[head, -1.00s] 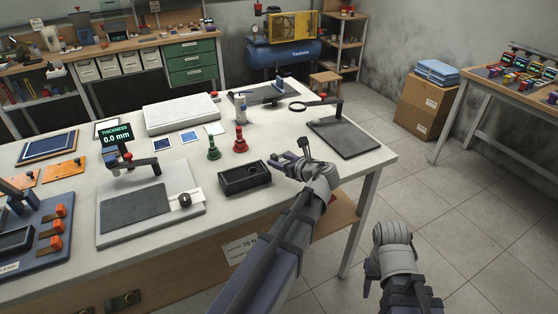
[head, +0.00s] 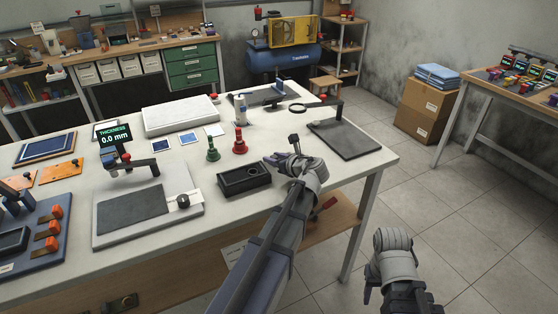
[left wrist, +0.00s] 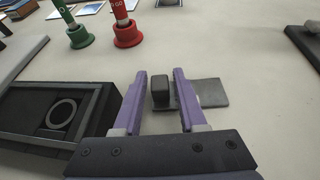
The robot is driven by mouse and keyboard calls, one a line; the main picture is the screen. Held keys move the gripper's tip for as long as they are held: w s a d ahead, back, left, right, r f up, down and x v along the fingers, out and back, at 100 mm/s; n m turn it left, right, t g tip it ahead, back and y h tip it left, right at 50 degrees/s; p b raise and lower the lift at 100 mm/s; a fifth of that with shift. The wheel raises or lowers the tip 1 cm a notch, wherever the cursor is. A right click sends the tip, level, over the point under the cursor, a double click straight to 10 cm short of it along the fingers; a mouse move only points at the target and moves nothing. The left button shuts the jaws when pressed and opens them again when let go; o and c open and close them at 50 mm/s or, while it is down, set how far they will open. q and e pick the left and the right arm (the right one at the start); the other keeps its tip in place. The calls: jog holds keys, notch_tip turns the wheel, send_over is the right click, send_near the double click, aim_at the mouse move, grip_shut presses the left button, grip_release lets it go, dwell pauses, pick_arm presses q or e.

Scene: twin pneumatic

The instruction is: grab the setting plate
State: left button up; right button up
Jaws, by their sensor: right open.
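A small flat grey plate, which I take to be the setting plate (left wrist: 212,93), lies on the white table in the left wrist view. A dark upright block (left wrist: 160,92) stands at its left end. My left gripper (left wrist: 160,74) is open, with one purple finger on each side of this block; I cannot tell whether they touch it. In the head view my left gripper (head: 276,160) is over the table's right part and the plate cannot be made out there. My right gripper (head: 368,291) is open and empty, off the table's edge.
A black tray with a ring-shaped recess (head: 232,182) lies just left of my left gripper. A green stamp-like piece (head: 213,154) and a red one (head: 239,146) stand behind it. A thickness gauge (head: 100,225) is further left, a dark-plated stand (head: 348,140) at right.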

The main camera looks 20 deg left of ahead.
aim_at(274, 156)
pick_arm(q)
grip_shut()
dwell(0.5)
notch_tip(274, 156, up, 10)
jog(key=p, duration=1)
